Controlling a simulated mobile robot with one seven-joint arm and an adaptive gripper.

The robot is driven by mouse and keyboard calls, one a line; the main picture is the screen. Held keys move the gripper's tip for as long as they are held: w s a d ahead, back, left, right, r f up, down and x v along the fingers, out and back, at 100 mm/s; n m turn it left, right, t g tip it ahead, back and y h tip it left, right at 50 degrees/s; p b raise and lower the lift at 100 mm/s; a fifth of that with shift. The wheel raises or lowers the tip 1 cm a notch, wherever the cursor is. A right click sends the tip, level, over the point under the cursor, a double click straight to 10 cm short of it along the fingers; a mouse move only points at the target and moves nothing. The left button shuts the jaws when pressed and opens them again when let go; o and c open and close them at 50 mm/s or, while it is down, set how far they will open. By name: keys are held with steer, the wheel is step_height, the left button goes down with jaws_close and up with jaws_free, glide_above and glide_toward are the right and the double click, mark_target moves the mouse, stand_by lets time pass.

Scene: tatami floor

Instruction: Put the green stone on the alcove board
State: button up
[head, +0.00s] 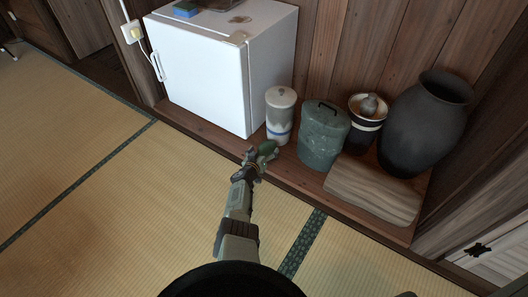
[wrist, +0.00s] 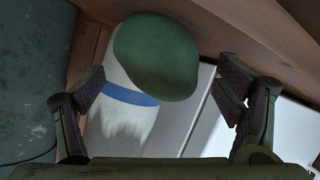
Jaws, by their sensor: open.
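The green stone (head: 267,149) is a smooth, dark green rounded lump near the front edge of the brown alcove board (head: 292,164). It lies in front of the striped white jar in the head view. My gripper (head: 257,162) is open just in front of the stone. In the wrist view the stone (wrist: 155,57) shows ahead of my open gripper (wrist: 165,100), centred between the two fingers with gaps on both sides. Its underside is hidden in the head view, so I cannot tell exactly how it rests on the board.
On the board stand a white fridge (head: 205,75), a white jar with a blue band (head: 280,115), a green lidded canister (head: 323,137), a black-and-white pot (head: 368,112), a large black vase (head: 415,130) and a wooden block (head: 372,190). The tatami floor (head: 130,200) is clear.

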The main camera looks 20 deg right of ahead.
steer(key=p+v, duration=1)
steer(key=v, duration=0.2)
